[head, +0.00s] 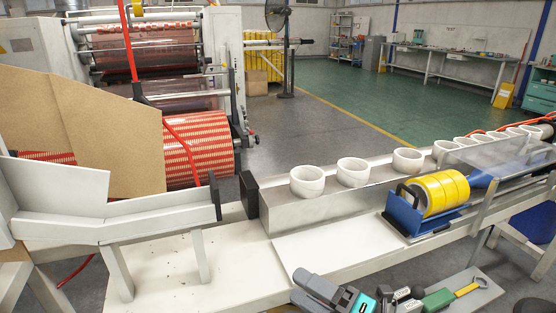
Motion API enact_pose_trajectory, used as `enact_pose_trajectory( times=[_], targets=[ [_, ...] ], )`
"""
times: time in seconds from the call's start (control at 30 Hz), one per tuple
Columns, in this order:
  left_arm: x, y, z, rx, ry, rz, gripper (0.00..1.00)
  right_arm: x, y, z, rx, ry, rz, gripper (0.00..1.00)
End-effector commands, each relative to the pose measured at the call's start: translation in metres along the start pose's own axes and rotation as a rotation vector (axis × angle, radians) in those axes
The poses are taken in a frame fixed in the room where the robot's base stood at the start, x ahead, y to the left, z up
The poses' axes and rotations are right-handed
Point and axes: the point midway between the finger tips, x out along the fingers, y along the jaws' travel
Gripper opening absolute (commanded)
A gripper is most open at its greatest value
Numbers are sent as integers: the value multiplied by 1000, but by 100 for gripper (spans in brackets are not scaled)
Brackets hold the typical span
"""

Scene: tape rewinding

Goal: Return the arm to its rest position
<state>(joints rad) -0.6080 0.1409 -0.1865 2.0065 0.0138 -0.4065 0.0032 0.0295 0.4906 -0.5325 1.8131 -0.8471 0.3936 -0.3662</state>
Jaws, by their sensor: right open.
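My right gripper (298,285) is at the bottom edge of the head view, low and right of centre. Its two dark grey fingers point left and are apart, with nothing seen between them. It is in front of the white machine bed (300,255), and the picture edge cuts off the rest of the arm. My left gripper is not in view.
Several white rings (307,181) stand along a metal ledge (335,197). Yellow tape rolls (438,193) sit in a blue holder (405,217). A large red patterned roll (198,150) is at left.

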Motion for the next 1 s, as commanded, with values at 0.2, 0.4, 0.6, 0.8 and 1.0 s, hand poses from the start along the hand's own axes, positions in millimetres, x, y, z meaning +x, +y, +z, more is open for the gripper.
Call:
enact_pose_trajectory(
  times=[0.2, 0.4, 0.6, 0.8, 1.0],
  targets=[
    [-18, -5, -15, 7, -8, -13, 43, -65, -32, 23, 820, -554, 15, 60],
    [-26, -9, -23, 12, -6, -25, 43, -145, -88, -5, 1404, -967, -5, 60],
    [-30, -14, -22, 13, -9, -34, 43, -184, -112, -34, 1655, -1151, -14, 60],
    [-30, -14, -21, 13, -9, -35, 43, -185, -113, -36, 1667, -1159, -13, 60],
    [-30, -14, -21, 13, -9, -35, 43, -185, -113, -36, 1667, -1159, -13, 60]
  ],
)
